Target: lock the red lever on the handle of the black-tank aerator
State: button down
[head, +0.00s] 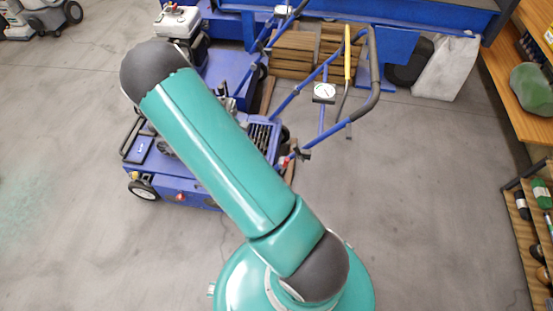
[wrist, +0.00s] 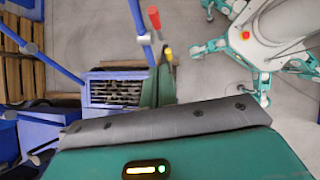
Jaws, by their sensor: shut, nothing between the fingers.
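The nearer blue aerator (head: 185,193) stands left of centre in the head view, partly behind my teal arm; its tank is not clearly visible. Its blue tube handle (head: 372,90) reaches up and right to a dark grip. A small red part (head: 284,161), apparently the lever, sits low on the handle tube. In the wrist view a red lever (wrist: 154,17) stands beside the blue handle tube (wrist: 138,18), with a yellow tip (wrist: 168,52) just below right. My gripper (wrist: 160,70) appears as dark green fingers, shut and empty, below the red lever and apart from it. The head view hides it.
A second blue aerator with a white tank (head: 178,22) stands behind. Shelves (head: 515,95) line the right. The floor right of the handle is clear.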

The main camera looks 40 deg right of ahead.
aim_at(285, 161)
jog(key=shift+f, duration=0.1)
jog(key=s+d+r+x, duration=0.1)
jog(key=x, duration=1.1)
jog(key=shift+s+d, duration=0.4)
jog(key=shift+d, duration=0.05)
jog(key=shift+s+d+r, duration=0.1)
jog(key=shift+s+d+r+t+y, duration=0.1)
jog(key=shift+s+d+t+y, duration=0.6)
jog(key=shift+s+t+y, duration=0.4)
jog(key=shift+s+d+f, duration=0.25)
jog(key=shift+s+d, duration=0.45)
jog(key=shift+s, duration=0.05)
